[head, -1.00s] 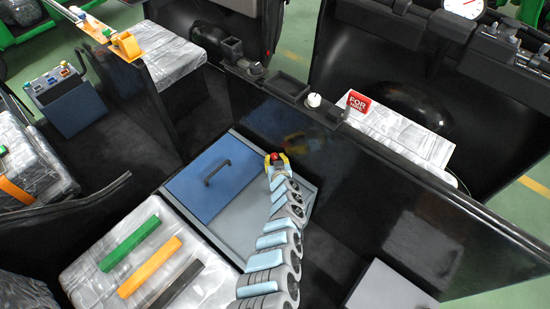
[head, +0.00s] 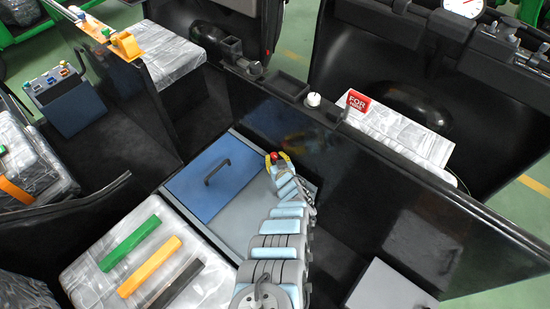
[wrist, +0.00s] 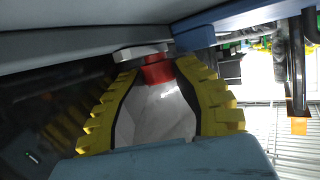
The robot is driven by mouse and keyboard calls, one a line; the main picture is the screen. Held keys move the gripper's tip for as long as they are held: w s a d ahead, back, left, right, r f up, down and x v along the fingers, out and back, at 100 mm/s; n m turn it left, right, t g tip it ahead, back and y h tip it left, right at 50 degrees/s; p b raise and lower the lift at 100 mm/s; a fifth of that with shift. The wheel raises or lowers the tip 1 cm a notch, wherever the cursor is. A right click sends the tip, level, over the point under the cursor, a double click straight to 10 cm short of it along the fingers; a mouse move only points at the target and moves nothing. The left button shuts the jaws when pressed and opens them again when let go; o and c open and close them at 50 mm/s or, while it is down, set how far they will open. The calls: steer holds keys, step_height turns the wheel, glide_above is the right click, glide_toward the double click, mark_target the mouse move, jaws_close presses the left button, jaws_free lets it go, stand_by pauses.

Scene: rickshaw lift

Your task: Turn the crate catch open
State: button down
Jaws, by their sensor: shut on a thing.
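The crate is a grey box (head: 240,207) with a blue lid panel (head: 208,182) bearing a black handle. A small red part (head: 274,155), which looks like the catch, sits at the crate's far right edge. My gripper (head: 278,160) reaches it from the near side. In the wrist view the yellow fingers of my gripper (wrist: 157,75) close around the red part (wrist: 157,70), which lies below a grey plate (wrist: 140,52). The fingers cover part of it, so I cannot tell its exact turn angle.
A silvery wrapped seat (head: 90,265) with green, orange and black bars lies left of my arm. A dark glossy panel (head: 380,205) stands close on the right. A grey box (head: 388,290) is at the lower right. A black ledge with a white knob (head: 313,99) runs behind the crate.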

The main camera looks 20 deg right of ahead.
steer(key=shift+s+f, duration=0.15)
steer(key=shift+f, duration=0.25)
stand_by(0.4)
steer(key=c, duration=0.7)
jaws_free()
steer(key=shift+r, duration=0.2)
steer(key=shift+r, duration=0.15)
